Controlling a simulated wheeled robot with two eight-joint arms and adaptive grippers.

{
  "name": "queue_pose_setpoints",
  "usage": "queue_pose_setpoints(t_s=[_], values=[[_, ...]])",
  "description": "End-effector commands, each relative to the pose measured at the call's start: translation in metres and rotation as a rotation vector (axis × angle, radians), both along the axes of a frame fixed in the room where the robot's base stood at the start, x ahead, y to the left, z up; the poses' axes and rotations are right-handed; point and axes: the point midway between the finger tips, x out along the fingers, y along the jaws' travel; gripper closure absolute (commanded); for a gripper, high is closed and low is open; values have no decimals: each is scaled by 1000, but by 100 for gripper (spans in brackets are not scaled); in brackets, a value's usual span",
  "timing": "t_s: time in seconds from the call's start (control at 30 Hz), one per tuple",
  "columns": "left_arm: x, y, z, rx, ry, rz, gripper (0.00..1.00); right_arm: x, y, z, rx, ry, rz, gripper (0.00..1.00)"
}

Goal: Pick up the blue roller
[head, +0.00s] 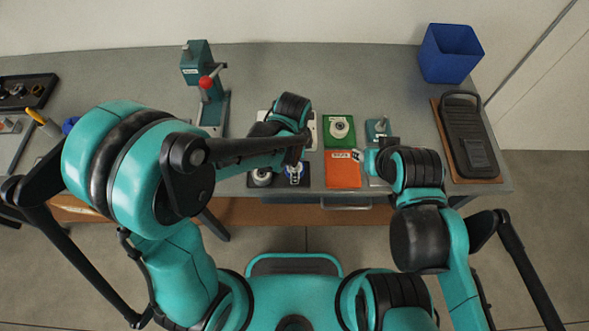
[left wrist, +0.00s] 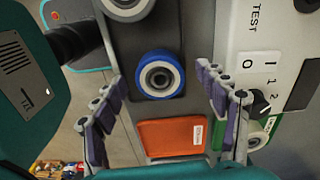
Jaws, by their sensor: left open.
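A white-grey roller (head: 260,178) lies beside the blue one. An orange mat (head: 342,174), a green mat (head: 340,143) and a white test box (left wrist: 260,70) are close by.

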Motion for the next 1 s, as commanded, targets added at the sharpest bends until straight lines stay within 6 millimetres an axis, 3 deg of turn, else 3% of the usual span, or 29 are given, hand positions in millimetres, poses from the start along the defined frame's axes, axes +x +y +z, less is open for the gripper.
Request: queue_pose_setpoints(t_s=[0.27,0.37,0.5,0.83,1.0], values=[[0,0,-5,0,0,0,27,0,0,-1,0,0,0,60],[0,0,-5,0,0,0,48,0,0,-1,0,0,0,60],[0,0,-5,0,0,0,83,0,0,-1,0,0,0,60],[0,0,-3,0,-1,1,83,0,0,0,0,0,0,60],[0,0,9,0,-1,1,83,0,0,5,0,0,0,60]])
